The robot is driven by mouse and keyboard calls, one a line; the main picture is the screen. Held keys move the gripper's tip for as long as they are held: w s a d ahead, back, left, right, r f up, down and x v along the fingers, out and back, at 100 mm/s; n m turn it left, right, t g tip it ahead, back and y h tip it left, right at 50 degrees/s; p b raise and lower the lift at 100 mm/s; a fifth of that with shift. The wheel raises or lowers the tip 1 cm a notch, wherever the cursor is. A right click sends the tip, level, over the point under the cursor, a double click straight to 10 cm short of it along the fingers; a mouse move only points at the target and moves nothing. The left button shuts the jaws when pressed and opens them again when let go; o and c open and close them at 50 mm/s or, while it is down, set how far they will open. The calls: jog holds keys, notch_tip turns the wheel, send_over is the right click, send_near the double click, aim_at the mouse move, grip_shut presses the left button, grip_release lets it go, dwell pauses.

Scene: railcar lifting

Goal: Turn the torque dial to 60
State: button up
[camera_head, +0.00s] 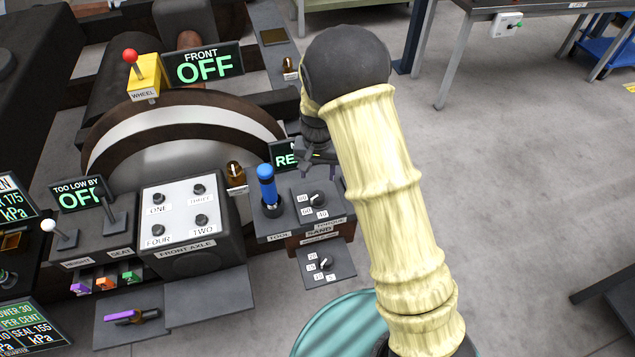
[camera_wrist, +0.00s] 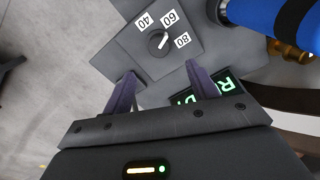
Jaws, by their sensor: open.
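The torque dial (camera_wrist: 158,42) is a small dark round knob with a white pointer line, on a grey plate (camera_wrist: 118,62) with white labels 40, 60 and 80. In the wrist view the pointer slants up and right, seemingly between 60 and 80; its exact setting is hard to tell. The dial also shows in the head view (camera_head: 317,199), on the panel beside the blue-handled tool. My gripper (camera_wrist: 160,72) is open and empty, its two fingers apart, with the dial beyond the gap between them. In the head view my gripper (camera_head: 318,157) hangs above and behind the dial.
A blue handle (camera_head: 267,187) stands just left of the dial. A green-lettered display (camera_head: 285,156), partly hidden, is behind it. A lower plate with another small dial (camera_head: 324,264) sits in front.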

notch_tip(320, 180, up, 6)
jog(key=shift+r, duration=0.1)
dwell(0.5)
jog(key=s+d+r+t+p, duration=0.1)
jog(key=s+d+r+p, duration=0.2)
jog(key=s+d+r, duration=0.4)
jog(key=s+d+r+n+t+p, duration=0.1)
jog(key=s+d+r+p, duration=0.3)
jog(key=s+d+r, duration=0.3)
jog(key=s+d, duration=0.1)
jog(key=s, duration=0.3)
jog(key=shift+s+d+t, duration=0.2)
jog(key=shift+s+t, duration=0.1)
jog(key=shift+s, duration=0.05)
dwell(0.5)
